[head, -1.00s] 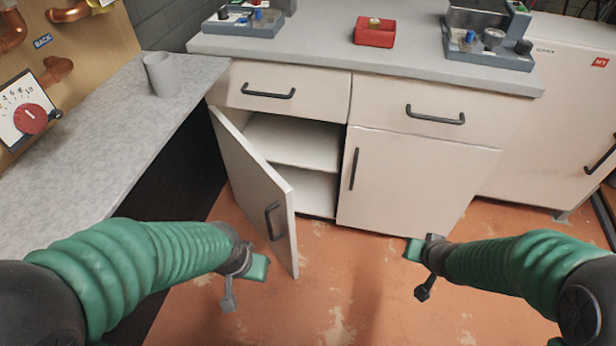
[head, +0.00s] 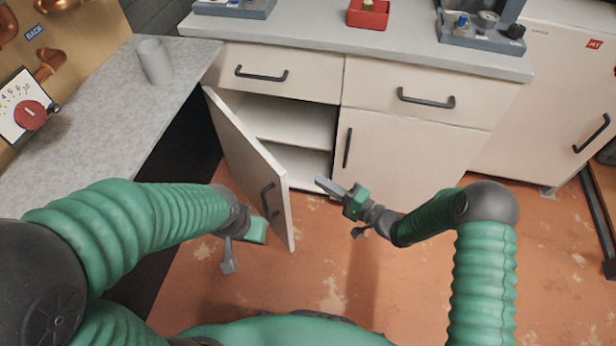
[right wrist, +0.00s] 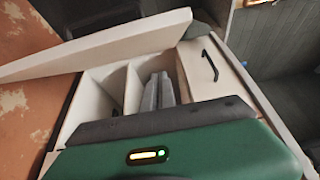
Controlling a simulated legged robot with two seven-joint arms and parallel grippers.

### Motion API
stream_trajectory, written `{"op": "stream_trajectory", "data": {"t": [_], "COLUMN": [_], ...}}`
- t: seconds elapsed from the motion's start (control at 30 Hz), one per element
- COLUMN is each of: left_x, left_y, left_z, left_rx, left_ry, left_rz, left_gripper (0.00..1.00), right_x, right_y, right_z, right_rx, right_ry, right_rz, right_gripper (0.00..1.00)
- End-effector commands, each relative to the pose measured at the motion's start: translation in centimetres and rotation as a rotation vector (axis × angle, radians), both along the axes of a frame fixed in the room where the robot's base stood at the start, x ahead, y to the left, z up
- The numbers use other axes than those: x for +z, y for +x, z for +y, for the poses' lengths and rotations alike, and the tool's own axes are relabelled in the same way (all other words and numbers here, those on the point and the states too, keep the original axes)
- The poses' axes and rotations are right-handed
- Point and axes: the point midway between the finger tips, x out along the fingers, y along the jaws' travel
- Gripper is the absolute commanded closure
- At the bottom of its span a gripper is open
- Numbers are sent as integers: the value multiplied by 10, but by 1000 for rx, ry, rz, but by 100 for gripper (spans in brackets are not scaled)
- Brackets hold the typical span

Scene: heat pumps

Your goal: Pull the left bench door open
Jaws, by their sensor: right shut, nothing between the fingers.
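The left bench door (head: 243,160) stands ajar, swung out toward me from its left edge, with its dark handle (head: 268,199) on the outer face. The shelf (head: 290,122) inside shows through the gap. My right gripper (head: 324,184) is shut and empty, in front of the opening and right of the door's free edge, apart from it in the head view. In the right wrist view its fingers (right wrist: 158,92) point into the cabinet, with the door (right wrist: 105,47) alongside.
The closed right bench door (head: 400,155) is beside the opening, with drawers (head: 280,72) above. A grey side counter (head: 95,125) with a cup (head: 155,62) bounds the left. A white unit (head: 550,110) stands at right. The orange floor (head: 330,270) is clear.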

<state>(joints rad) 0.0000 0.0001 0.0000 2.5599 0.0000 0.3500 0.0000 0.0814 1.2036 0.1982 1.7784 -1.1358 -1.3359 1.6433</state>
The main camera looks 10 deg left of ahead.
Motion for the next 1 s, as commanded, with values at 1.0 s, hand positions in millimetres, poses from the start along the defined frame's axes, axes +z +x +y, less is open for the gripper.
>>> {"op": "stream_trajectory", "data": {"t": [1.0], "left_x": [-50], "left_y": [0], "left_z": [0], "left_rx": [0], "left_ry": [0], "left_rz": [0], "left_gripper": [64], "right_x": [0], "right_y": [9], "right_z": [104], "right_rx": [-2], "right_ry": [-3], "right_rz": [-2], "right_gripper": [100]}}
